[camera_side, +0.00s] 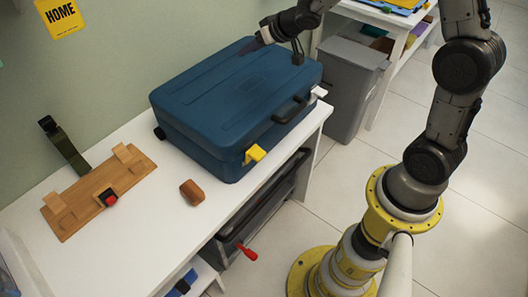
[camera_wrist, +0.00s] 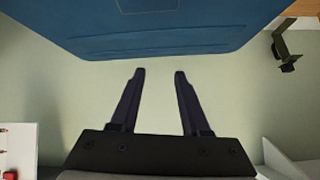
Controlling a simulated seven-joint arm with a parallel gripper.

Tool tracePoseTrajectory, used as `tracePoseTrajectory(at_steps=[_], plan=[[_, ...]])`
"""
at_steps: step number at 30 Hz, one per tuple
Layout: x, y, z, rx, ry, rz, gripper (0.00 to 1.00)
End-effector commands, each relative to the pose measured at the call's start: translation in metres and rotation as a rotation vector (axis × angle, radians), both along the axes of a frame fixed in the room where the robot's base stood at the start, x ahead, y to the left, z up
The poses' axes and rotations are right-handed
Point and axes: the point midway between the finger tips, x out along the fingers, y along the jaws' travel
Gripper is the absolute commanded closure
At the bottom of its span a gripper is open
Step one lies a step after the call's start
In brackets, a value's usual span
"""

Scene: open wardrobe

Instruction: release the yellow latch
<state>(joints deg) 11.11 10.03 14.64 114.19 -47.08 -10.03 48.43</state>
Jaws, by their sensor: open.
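A closed blue case (camera_side: 236,98) lies on the white shelf, with a black handle (camera_side: 290,109) on its front side. The yellow latch (camera_side: 255,154) is on the case's front, left of the handle. A white latch (camera_side: 318,94) is on the front to the right of the handle. My gripper (camera_side: 252,45) is over the case's far right corner, well away from the yellow latch. In the wrist view my gripper (camera_wrist: 157,74) is open and empty, with the blue case (camera_wrist: 130,35) beyond the fingertips. The yellow latch is not visible in the wrist view.
A wooden board (camera_side: 99,192) with a red-topped piece lies left of the case, near a small brown block (camera_side: 193,192). A black drawer (camera_side: 262,205) sits under the shelf. A grey bin (camera_side: 352,85) stands right of the shelf. The wall is close behind.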

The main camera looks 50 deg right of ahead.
Motion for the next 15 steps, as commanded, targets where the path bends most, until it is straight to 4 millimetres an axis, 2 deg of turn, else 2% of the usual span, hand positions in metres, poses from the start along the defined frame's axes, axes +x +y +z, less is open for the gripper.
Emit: tracePoseTrajectory(at_steps=[1,4,8,11,15], plan=[[0.003,-0.009,-0.005,0.04,-0.035,0.018,0.54],[0.003,-0.014,-0.01,0.146,-0.096,0.084,0.54],[-0.012,-0.011,-0.018,0.328,-0.132,0.183,0.54],[-0.034,-0.006,-0.023,0.498,-0.128,0.261,0.54],[-0.079,0.004,-0.022,0.765,-0.084,0.363,0.54]])
